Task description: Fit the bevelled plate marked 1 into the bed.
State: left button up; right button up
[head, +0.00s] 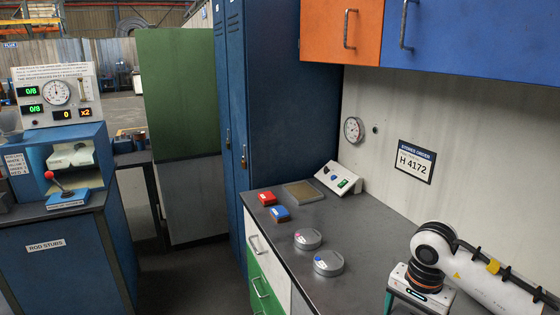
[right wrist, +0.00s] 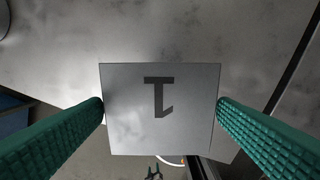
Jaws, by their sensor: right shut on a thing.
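The plate (right wrist: 140,125) is a pale grey, nearly square piece with a dark 1 on its face, upside down in the right wrist view. My right gripper (right wrist: 160,108) is shut on it, with a green ribbed finger at its left and right edges. In the head view my right gripper is at the lower right, cut off by the bottom edge, and the plate does not show. I cannot pick out the bed with certainty in either view. My left gripper is out of view.
Blue lockers (head: 265,90) stand behind. Cupboards (head: 480,35) hang above.

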jog(key=s+a+f+n, duration=0.1)
jog(key=s+a+n, duration=0.7)
jog(key=s, duration=0.4)
jog(key=shift+a+f+n, duration=0.3)
jog(key=shift+n, duration=0.4)
